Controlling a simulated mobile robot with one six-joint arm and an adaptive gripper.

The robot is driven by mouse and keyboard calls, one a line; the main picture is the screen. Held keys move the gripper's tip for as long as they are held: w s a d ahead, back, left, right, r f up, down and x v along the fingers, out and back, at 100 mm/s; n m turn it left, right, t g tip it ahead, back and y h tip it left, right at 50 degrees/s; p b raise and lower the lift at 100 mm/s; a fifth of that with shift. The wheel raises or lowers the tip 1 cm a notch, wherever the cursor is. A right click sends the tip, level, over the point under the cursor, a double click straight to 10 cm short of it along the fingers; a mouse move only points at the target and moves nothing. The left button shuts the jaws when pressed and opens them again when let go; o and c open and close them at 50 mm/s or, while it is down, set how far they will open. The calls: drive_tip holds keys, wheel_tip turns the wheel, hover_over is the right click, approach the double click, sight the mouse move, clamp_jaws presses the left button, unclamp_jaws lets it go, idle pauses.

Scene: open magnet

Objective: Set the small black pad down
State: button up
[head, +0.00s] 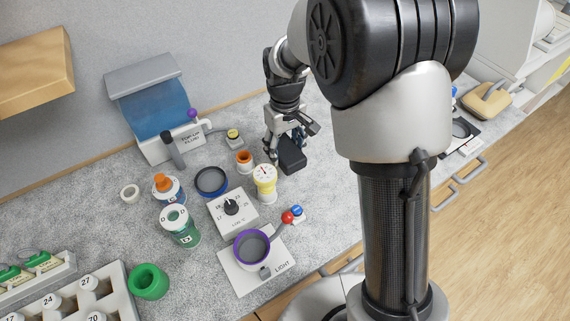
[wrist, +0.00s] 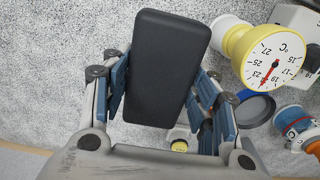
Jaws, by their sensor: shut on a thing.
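The small black pad (head: 292,158) is a dark rounded block held at the end of my gripper (head: 283,147), over the speckled grey counter. In the wrist view the pad (wrist: 166,62) fills the upper middle, between the blue-lined fingers of my gripper (wrist: 163,92), which are shut on it. Its far end sticks out past the fingertips. I cannot tell whether its lower side touches the counter.
A yellow dial thermometer (head: 265,178) stands close to the pad's left in the head view. An orange-topped item (head: 244,158) and a small yellow-banded item (head: 234,135) are further left. Bare counter (head: 325,190) lies to the right and front.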

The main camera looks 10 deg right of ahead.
wheel_tip(320, 180, down, 6)
drive_tip(key=shift+w+b, duration=0.1)
drive_tip(key=shift+b, duration=0.75)
drive_tip(key=shift+r, duration=0.1)
drive_tip(key=o, duration=1)
drive_tip(key=shift+c, duration=0.2)
